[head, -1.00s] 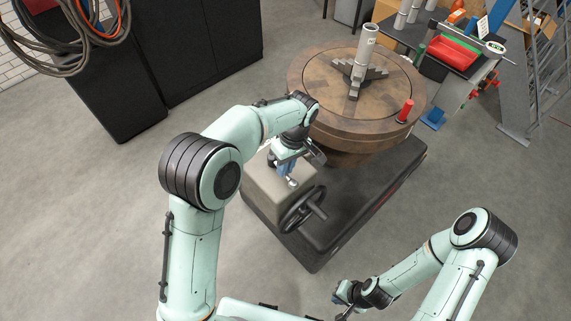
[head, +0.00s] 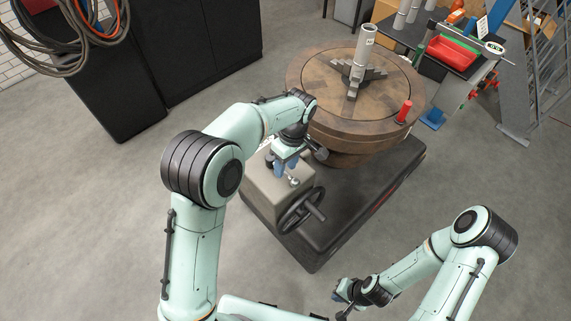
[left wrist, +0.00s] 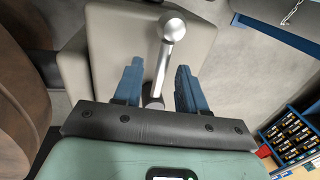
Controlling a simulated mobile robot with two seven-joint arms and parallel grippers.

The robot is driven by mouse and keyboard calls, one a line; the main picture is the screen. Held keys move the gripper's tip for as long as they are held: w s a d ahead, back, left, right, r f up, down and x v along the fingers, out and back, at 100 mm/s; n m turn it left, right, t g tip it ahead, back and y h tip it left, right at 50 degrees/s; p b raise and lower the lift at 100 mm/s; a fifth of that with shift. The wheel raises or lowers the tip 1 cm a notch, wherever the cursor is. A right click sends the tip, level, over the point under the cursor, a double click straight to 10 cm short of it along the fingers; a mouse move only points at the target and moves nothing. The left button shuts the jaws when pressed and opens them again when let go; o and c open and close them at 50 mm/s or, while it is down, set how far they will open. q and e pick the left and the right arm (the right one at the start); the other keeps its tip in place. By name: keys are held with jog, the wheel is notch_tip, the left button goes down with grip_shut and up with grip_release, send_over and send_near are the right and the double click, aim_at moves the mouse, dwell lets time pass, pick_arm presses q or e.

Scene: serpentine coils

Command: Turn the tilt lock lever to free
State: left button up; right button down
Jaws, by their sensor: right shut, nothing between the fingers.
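The tilt lock lever (left wrist: 160,62) is a silver rod with a ball knob, on a grey-beige housing (left wrist: 105,35). In the head view its knob (head: 294,182) shows just below my left gripper (head: 287,165). In the left wrist view, my left gripper (left wrist: 158,86) is open, with one blue finger on each side of the rod. Gaps show between the rod and both fingers. The rod's lower end is partly hidden behind the gripper body. My right gripper (head: 341,300) is shut and empty, low in the head view, away from the lever.
A black handwheel (head: 302,211) sits on the housing's front. A round brown table (head: 310,90) with a grey upright cylinder (head: 362,52) and a red handle (head: 404,111) stands behind. Black cabinets (head: 200,50) stand at the upper left. The floor in front is clear.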

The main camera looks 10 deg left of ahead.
pick_arm(q)
notch_tip(320, 180, up, 13)
jog(key=w+d+p, duration=0.1)
jog(key=w+p, duration=0.1)
jog(key=shift+d, duration=0.2)
pick_arm(e)
jog(key=w+r, duration=0.2)
jog(key=w, duration=0.1)
jog(key=shift+r, duration=0.3)
pick_arm(q)
jog(key=shift+w, duration=0.1)
